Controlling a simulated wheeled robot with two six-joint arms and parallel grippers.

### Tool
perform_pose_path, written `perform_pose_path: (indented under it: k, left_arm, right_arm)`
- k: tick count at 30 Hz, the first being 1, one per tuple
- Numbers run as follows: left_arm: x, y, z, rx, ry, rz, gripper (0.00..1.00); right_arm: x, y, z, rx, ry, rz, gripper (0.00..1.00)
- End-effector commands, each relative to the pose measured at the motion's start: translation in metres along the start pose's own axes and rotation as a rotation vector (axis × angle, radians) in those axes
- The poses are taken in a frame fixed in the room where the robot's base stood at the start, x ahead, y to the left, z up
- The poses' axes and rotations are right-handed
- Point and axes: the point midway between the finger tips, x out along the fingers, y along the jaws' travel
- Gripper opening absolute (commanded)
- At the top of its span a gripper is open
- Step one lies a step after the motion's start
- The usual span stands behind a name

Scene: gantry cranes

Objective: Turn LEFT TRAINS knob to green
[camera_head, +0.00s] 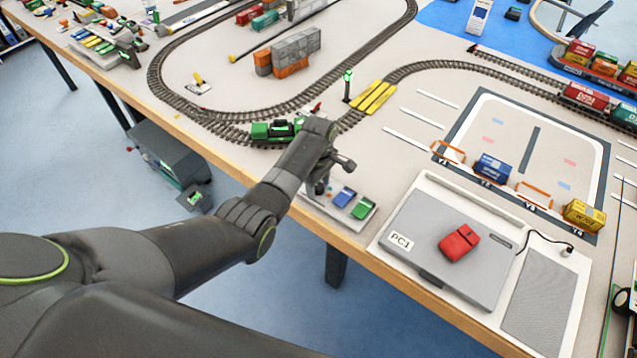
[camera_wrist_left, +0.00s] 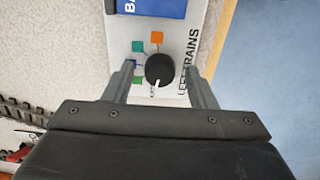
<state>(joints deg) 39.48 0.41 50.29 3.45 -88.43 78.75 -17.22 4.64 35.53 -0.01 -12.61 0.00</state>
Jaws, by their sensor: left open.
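The LEFT TRAINS knob (camera_wrist_left: 160,68) is round and black, with a white mark at its lower edge in the left wrist view. Orange, blue and green squares (camera_wrist_left: 138,80) sit around its upper and left side. The LEFT TRAINS lettering runs along the panel's right side. My left gripper (camera_wrist_left: 158,66) is open, one finger on either side of the knob; contact cannot be told. In the head view my left gripper (camera_head: 322,180) is over the small control panel (camera_head: 338,213) and hides the knob.
A green locomotive (camera_head: 272,130) stands on the track just behind my wrist. The table's front edge is close.

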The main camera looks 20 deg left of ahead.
Motion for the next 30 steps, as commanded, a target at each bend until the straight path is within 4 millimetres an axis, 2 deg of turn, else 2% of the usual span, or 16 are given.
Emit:
perform_pose_path:
  k: [8, 18, 30]
  left_arm:
    - [0.0006, 0.0003, 0.0002, 0.0, 0.0, 0.001, 0.51]
    - [0.0005, 0.0002, 0.0002, 0.0, 0.0, 0.0, 0.07]
    - [-0.0014, 0.0003, 0.0001, 0.086, 0.0, 0.0, 0.07]
  right_arm:
    - [0.0, 0.0001, -0.0007, 0.0, 0.001, 0.0, 0.0]
    - [0.0, 0.0, -0.0009, 0.0, 0.001, 0.0, 0.0]
    - [-0.0081, 0.0006, -0.0018, 0.0, 0.001, 0.0, 0.0]
